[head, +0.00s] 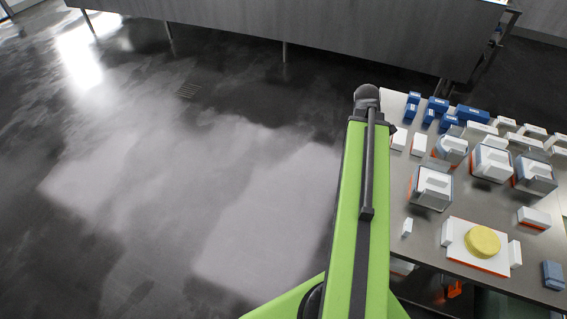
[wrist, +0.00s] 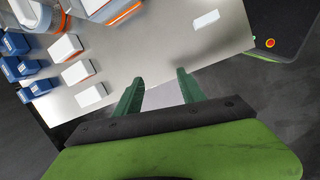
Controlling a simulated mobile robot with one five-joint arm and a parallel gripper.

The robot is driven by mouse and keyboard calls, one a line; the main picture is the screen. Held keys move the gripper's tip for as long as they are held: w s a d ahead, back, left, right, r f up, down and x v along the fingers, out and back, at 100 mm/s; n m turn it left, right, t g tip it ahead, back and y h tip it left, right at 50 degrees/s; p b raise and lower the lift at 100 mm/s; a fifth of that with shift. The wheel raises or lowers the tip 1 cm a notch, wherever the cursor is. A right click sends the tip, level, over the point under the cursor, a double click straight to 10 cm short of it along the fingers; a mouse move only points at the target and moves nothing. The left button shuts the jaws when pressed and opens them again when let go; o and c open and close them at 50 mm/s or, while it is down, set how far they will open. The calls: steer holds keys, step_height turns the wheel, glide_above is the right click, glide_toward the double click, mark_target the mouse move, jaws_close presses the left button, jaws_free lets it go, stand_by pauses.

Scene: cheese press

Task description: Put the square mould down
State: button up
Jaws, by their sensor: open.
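My gripper (wrist: 160,80) shows in the wrist view with its two green fingers apart and nothing between them. The fingers point toward the edge of the steel table (wrist: 150,70). In the head view my arm hides the gripper. Several boxy grey moulds with white blocks in them stand on the table, such as the front left one (head: 431,187), one behind it (head: 490,163) and one at the right (head: 535,178). I cannot tell which is the square mould. A mould with an orange base (wrist: 97,8) is cut off at the top of the wrist view.
A yellow round cheese (head: 482,240) lies on a white board (head: 462,257) near the table's front. Several blue blocks (head: 472,114) and white blocks (head: 419,144) crowd the back. A blue-grey box (head: 553,275) stands front right. Open floor (head: 190,190) lies left of my arm.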

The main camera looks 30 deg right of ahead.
steer(key=w+a+m+t, duration=0.1)
steer(key=w+a, duration=0.4)
steer(key=a, duration=0.4)
steer(key=w+a+m, duration=0.1)
steer(key=w+a, duration=0.5)
steer(key=a, duration=0.3)
steer(key=w+a+m+y, duration=0.2)
steer(key=w+a+m, duration=0.1)
steer(key=a, duration=2)
steer(key=shift+w+a+f+y, duration=0.15)
steer(key=shift+a+f+y, duration=0.15)
steer(key=shift+f, duration=0.1)
steer(key=shift+c, duration=1)
steer(key=shift+d, duration=0.15)
steer(key=shift+c, duration=0.2)
